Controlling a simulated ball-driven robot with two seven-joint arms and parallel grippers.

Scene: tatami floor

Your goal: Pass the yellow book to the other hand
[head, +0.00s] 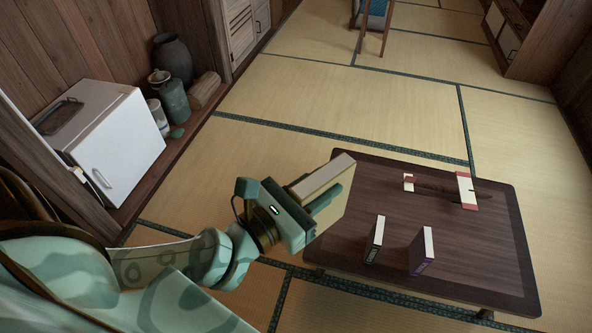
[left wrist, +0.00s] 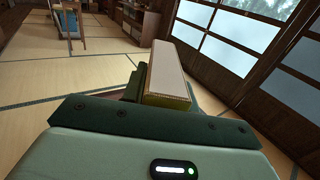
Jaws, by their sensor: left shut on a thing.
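My left gripper (head: 318,198) is shut on a book (head: 328,178) and holds it up beside the left edge of the low dark table. In the head view the book shows its pale page edge, and a finger covers part of its side. In the left wrist view the book (left wrist: 168,77) stands up between the fingers, with a yellow cover edge showing low down. My right gripper is in neither view.
The low table (head: 460,270) carries two upright books, a dark one (head: 374,242) and a purple one (head: 422,252), and a brown object (head: 440,188) on red-and-white supports. A white fridge (head: 120,140) and jars (head: 173,98) stand at the left.

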